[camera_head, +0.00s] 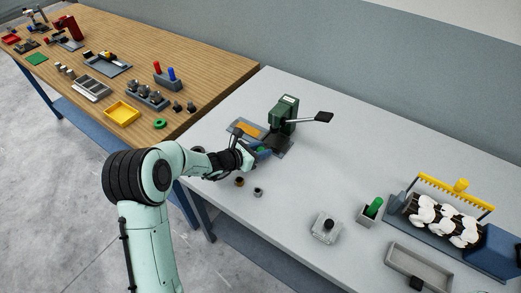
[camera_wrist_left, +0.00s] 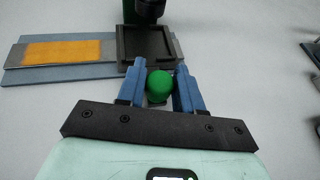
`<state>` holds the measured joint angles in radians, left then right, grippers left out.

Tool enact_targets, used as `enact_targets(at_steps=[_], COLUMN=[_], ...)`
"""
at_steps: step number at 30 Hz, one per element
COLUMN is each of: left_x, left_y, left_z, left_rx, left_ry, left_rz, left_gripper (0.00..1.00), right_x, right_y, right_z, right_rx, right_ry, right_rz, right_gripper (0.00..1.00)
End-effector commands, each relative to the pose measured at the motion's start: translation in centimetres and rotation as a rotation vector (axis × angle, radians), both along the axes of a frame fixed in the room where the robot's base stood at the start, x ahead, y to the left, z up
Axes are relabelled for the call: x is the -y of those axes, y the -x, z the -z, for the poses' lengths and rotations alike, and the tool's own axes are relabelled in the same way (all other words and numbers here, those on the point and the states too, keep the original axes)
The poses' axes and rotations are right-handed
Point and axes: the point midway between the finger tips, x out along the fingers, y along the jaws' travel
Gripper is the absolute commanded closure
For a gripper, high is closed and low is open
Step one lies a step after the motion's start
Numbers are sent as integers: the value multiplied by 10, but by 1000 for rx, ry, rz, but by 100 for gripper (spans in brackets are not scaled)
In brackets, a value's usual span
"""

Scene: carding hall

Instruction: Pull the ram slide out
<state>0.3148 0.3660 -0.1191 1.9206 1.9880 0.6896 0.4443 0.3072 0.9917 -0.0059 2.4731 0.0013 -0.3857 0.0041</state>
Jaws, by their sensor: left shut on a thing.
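The green press (camera_head: 283,113) stands on the grey table, its lever with a black grip (camera_head: 323,117) reaching out to the right. Its dark square slide plate (camera_wrist_left: 146,45) lies under the black ram (camera_wrist_left: 150,9) in the left wrist view. My left gripper (camera_head: 262,151) is in front of the press, its blue fingers (camera_wrist_left: 160,70) shut on a round green knob (camera_wrist_left: 159,84) at the plate's near edge. How the knob joins the plate is hidden. My right gripper is not in view.
An orange strip (camera_wrist_left: 68,50) lies on a grey plate left of the slide. Two small rings or cups (camera_head: 239,182) stand near the front edge. A grey box with a green peg (camera_head: 374,207) and a yellow-combed fixture (camera_head: 455,192) stand to the right. The middle front is mostly clear.

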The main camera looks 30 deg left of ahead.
Motion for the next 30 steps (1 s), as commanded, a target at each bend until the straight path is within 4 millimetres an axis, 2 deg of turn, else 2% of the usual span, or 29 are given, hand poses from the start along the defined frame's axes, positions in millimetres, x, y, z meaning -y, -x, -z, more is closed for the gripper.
enact_targets(at_steps=[4,12,15,19,28,29,30], left_x=[-19,-93,-112,-123,-127,-127,-127], left_y=[-3,-9,-10,-10,-10,-10,-10], left_z=[-1,-4,-4,-2,-2,-2,-2], left_rx=[2,2,3,3,4,4,3], left_ry=[-3,-4,-2,-1,-4,-4,-5], left_rz=[-5,-8,-5,-2,-7,-8,-8], left_gripper=[100,100,100,100,100,61,48], right_x=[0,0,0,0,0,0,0], right_y=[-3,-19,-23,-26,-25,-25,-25], right_z=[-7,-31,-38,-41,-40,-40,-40], right_rx=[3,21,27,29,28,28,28], right_ry=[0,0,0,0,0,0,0], right_rz=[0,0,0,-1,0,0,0], right_gripper=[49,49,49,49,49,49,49])
